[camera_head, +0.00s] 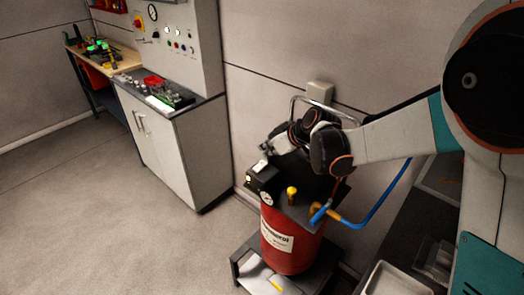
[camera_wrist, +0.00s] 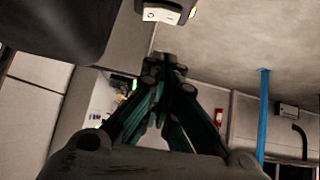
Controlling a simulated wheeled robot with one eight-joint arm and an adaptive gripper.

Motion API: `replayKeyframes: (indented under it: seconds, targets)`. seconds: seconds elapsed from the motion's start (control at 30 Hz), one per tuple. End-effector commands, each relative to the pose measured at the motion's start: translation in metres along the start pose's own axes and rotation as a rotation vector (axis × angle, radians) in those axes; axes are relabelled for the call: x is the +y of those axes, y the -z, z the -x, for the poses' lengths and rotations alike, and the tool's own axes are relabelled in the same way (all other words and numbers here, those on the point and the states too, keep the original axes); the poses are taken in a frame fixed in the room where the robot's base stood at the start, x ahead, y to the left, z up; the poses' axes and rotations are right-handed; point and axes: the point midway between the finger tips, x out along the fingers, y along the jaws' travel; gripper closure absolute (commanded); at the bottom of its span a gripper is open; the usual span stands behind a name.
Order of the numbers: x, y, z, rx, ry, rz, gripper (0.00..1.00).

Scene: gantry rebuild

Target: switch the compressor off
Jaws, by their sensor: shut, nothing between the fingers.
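The compressor is a red tank (camera_head: 290,246) with a dark top, standing by the wall. A black switch box (camera_head: 263,178) sits on its left side with a white rocker switch (camera_head: 260,165) on top. The white rocker also shows at the top of the wrist view (camera_wrist: 162,15), with dark marks on it. My gripper (camera_head: 265,148) is shut and empty. Its fingertips (camera_wrist: 164,66) look close to the rocker but apart from it in the wrist view. Which side of the rocker is pressed I cannot tell.
A pressure gauge (camera_head: 267,199), a yellow knob (camera_head: 291,191) and a blue hose (camera_head: 375,212) are on the compressor. A grey cabinet (camera_head: 170,145) with a control panel stands to the left. The floor at the left front is clear.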

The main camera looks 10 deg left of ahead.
Motion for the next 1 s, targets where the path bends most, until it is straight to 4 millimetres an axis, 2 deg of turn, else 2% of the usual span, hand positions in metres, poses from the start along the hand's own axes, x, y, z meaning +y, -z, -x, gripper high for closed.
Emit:
replayKeyframes:
  seconds: [0.03, 0.1, 0.3, 1.0]
  targets:
    - [0.0, 0.001, 0.012, 0.0, -0.002, -0.001, 1.0]
    - [-0.001, 0.001, 0.024, 0.0, -0.001, -0.001, 1.0]
    - [-0.002, 0.0, 0.044, 0.001, -0.001, -0.001, 1.0]
    - [0.002, -0.003, 0.048, 0.0, -0.031, 0.03, 1.0]
